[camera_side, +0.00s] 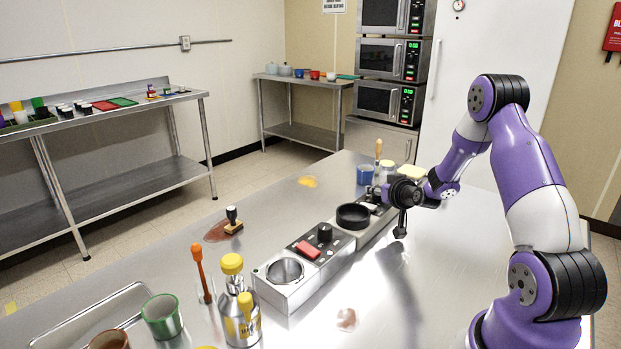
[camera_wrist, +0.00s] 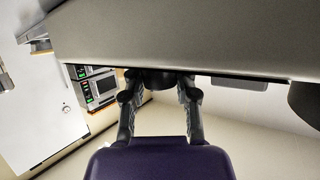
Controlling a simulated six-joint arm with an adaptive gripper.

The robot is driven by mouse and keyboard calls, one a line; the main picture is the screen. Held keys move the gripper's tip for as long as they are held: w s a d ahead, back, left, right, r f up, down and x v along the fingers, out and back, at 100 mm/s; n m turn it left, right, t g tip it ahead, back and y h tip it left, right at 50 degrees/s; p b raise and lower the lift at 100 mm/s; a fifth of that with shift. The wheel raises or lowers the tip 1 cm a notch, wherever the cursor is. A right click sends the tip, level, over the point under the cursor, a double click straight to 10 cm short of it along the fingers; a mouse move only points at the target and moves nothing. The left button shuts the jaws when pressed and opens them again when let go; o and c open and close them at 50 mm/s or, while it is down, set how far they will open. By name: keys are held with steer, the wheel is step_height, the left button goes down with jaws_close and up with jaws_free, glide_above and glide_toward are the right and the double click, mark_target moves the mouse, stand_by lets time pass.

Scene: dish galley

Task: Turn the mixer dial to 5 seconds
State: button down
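The nearer metal unit (camera_side: 272,300) has a round well, a red switch (camera_side: 308,250) and a black knob (camera_side: 324,232). A second unit behind it carries a black round bowl (camera_side: 352,216), with small dark controls beyond it partly hidden by my gripper (camera_side: 386,193). No dial marking can be read, and I cannot tell which knob is the mixer dial. In the wrist view my gripper (camera_wrist: 160,92) has its fingers apart, on either side of a dark round shape (camera_wrist: 160,79). I cannot tell whether they touch it.
A yellow-capped bottle (camera_side: 241,312), an orange-handled tool (camera_side: 200,272) and a green cup (camera_side: 162,316) stand at the front left. A dark-handled stamp (camera_side: 233,221) stands further back. A blue container (camera_side: 365,174) is just beyond my gripper.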

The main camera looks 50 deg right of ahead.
steer(key=shift+a+f+m+g+h, duration=0.15)
steer(key=shift+m+g+h, duration=0.65)
steer(key=shift+m+h, duration=0.15)
steer(key=shift+m+g+h, duration=0.25)
steer(key=shift+m+g, duration=0.05)
steer(key=shift+m, duration=0.25)
steer(key=c, duration=0.6)
jaws_free()
steer(key=v, duration=1.2)
